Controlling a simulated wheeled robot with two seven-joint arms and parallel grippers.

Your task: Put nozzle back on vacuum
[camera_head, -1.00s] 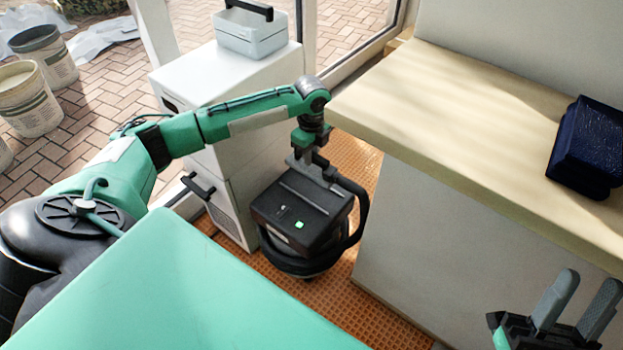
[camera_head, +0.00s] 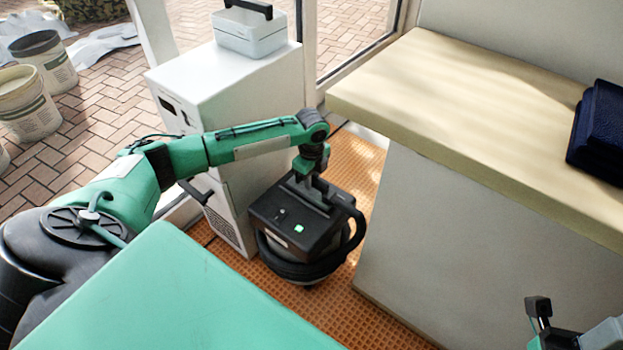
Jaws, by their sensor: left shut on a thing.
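The black vacuum (camera_head: 292,228) stands on the orange grated floor between the white cabinet and the counter. Its dark hose (camera_head: 350,245) loops around its right side and base. My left gripper (camera_head: 309,187) comes down from above onto the back of the vacuum's top. It is shut on the dark nozzle (camera_head: 319,196), which is partly hidden by the fingers and is at or very near the top surface. I cannot tell whether the nozzle is seated. My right gripper (camera_head: 578,335) is at the bottom right corner, partly cut off, away from the vacuum.
A white cabinet (camera_head: 225,85) with a white case (camera_head: 250,32) on top stands behind left. The pale counter (camera_head: 470,120) is at the right, with a dark blue folded item (camera_head: 602,130) on it. Buckets (camera_head: 45,62) stand at far left. Orange floor (camera_head: 345,300) is free in front.

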